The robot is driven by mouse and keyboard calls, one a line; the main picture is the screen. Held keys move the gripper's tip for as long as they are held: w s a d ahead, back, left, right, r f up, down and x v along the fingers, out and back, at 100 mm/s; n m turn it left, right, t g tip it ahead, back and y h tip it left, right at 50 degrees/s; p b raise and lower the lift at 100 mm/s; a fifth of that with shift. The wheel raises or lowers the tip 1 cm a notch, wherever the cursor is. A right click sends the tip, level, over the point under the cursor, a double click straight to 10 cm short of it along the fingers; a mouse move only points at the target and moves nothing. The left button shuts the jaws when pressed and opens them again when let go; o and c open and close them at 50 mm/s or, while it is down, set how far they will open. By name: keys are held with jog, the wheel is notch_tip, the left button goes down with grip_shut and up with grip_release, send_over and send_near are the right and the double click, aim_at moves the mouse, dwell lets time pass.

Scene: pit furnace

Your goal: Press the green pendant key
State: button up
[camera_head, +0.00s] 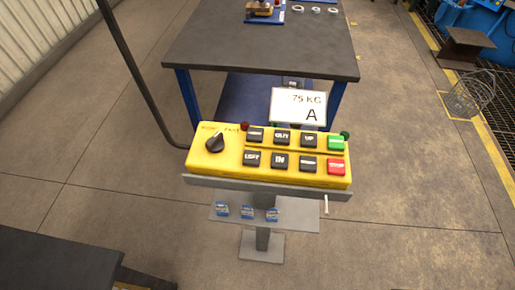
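A yellow pendant control box (226,157) lies on a grey stand in the middle of the head view. Its green key (336,143) is at the upper right end of the box. A red key (336,167) sits just below the green one. Several black labelled keys (281,138) fill two rows to the left, and a black rotary knob (215,142) is at the left end. Nothing covers the green key. My gripper is not in this view.
A white sign reading "75 KG A" (298,107) stands behind the box. A dark-topped workbench (260,55) is beyond it. The stand's lower shelf (300,216) holds small blue items. A dark surface (50,262) is at lower left. Floor at right is clear, with a wire basket (470,95) farther back.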

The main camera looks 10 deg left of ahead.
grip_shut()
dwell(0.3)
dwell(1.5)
